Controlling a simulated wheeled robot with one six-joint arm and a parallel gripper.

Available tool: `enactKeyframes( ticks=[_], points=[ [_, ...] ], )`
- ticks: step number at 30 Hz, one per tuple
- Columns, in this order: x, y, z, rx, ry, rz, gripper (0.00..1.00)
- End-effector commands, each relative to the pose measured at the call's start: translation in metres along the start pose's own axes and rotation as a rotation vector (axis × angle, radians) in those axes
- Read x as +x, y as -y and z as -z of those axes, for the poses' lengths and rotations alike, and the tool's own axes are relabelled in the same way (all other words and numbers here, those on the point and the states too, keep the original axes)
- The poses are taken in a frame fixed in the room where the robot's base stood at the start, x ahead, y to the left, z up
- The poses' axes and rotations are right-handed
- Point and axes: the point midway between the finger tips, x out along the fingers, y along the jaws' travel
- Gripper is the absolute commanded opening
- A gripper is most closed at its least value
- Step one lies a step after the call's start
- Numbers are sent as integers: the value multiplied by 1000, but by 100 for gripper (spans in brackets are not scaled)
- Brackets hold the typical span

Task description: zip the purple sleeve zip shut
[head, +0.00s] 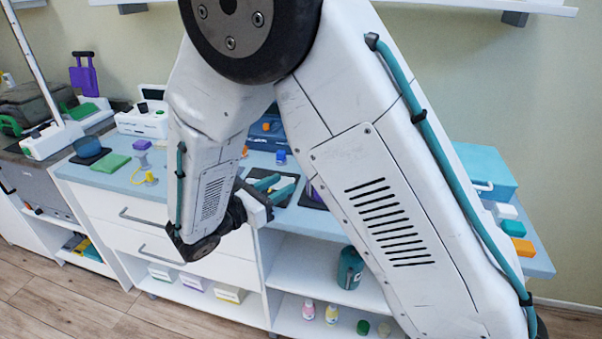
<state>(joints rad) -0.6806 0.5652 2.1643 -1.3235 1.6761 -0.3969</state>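My gripper (276,187) is over the front part of the pale blue counter, with two teal fingers apart and a gap between them. Something small and pale shows in or behind the gap; I cannot tell which. I cannot make out a purple sleeve zip for certain. A small purple edge (309,188) shows on a dark mat just right of the gripper, mostly hidden by my arm. An upright purple object (85,76) stands at the back left, well away from the gripper.
The counter (118,184) holds a green cloth (110,162), a yellow ring-shaped item (150,179), a white device (143,121) and a teal box (484,168). My arm hides much of the counter's middle.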

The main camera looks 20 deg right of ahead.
Motion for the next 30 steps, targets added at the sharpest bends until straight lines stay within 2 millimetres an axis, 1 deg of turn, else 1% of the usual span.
enactKeyframes(
  ticks=[2, 12, 15, 19, 26, 29, 30],
  points=[
    [6, -1, 1, -4, 4, -3, 36],
    [59, 0, 1, -3, 1, 0, 36],
    [69, -1, 0, -2, 2, -1, 36],
    [75, -1, 0, -2, 2, -2, 36],
    [76, -1, 0, -2, 1, -3, 36],
    [76, -1, 0, -2, 1, -3, 11],
    [76, -1, 0, -2, 1, -3, 0]
  ],
)
